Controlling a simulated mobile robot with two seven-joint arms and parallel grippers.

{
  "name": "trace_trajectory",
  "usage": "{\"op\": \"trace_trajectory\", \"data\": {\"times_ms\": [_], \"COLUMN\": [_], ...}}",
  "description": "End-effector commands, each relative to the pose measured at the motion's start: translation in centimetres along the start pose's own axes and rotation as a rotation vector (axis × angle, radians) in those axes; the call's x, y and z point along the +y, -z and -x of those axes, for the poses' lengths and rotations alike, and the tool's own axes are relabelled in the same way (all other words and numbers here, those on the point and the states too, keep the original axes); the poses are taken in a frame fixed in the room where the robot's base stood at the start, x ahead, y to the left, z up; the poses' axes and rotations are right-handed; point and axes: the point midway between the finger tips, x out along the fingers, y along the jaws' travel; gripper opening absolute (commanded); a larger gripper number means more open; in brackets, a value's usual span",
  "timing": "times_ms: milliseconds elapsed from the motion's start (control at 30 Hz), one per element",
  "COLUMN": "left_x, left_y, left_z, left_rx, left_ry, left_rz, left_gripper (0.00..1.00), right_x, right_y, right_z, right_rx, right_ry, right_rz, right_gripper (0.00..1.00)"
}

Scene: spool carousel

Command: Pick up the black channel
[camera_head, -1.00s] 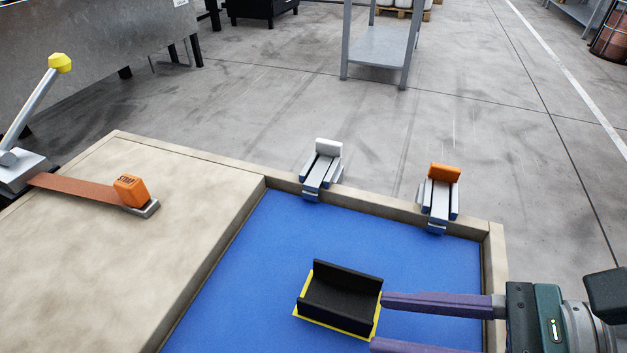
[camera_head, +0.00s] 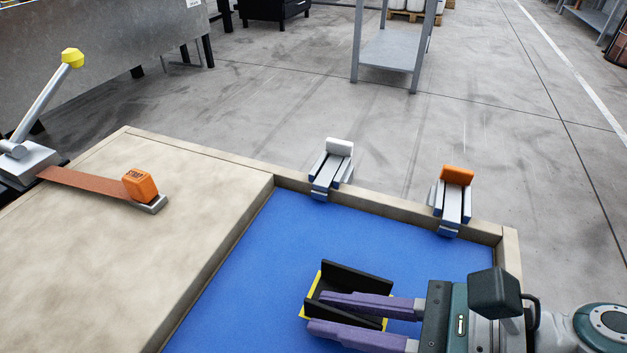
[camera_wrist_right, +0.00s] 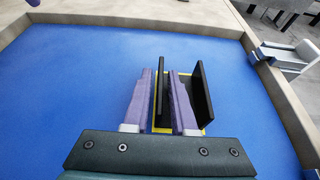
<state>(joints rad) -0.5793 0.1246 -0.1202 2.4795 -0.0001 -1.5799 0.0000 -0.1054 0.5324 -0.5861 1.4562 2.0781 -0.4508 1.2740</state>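The black channel (camera_head: 357,278), a trough with two upright walls, sits on a yellow-edged patch (camera_head: 311,294) on the blue surface. My right gripper (camera_head: 315,311) reaches in from the right, low over the channel. Its two purple fingers are apart and straddle the near wall, one inside the trough and one outside. In the right wrist view, the gripper (camera_wrist_right: 160,73) has one wall between its fingers with gaps visible, and the other channel wall (camera_wrist_right: 203,92) stands to the right of both fingers. My left gripper is not in view.
The blue surface (camera_head: 255,270) has a raised beige rim (camera_head: 390,212). Clamps with a white tip (camera_head: 338,147) and an orange tip (camera_head: 457,175) sit on the far rim. An orange block (camera_head: 140,185) and a yellow-knobbed lever (camera_head: 72,58) are at left.

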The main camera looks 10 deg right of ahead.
Motion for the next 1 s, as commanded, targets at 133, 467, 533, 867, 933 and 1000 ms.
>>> {"op": "trace_trajectory", "data": {"times_ms": [133,467,533,867,933,1000], "left_x": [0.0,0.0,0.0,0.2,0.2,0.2], "left_y": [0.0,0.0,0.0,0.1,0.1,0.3], "left_z": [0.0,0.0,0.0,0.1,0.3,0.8], "left_rx": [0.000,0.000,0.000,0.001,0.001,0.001], "left_ry": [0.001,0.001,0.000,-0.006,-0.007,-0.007], "left_rz": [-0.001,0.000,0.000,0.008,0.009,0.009], "left_gripper": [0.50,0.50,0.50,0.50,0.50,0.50], "right_x": [0.0,0.0,0.0,0.0,0.0,0.0], "right_y": [0.0,0.0,0.0,-0.1,-0.4,-1.0], "right_z": [0.0,0.0,0.0,0.1,0.2,0.4], "right_rx": [0.000,0.000,0.000,-0.001,-0.001,-0.001], "right_ry": [0.000,0.000,0.000,0.000,0.000,-0.001], "right_rz": [0.000,0.000,0.000,0.000,0.001,0.001], "right_gripper": [0.07,0.00,0.00,0.00,0.00,0.00]}}
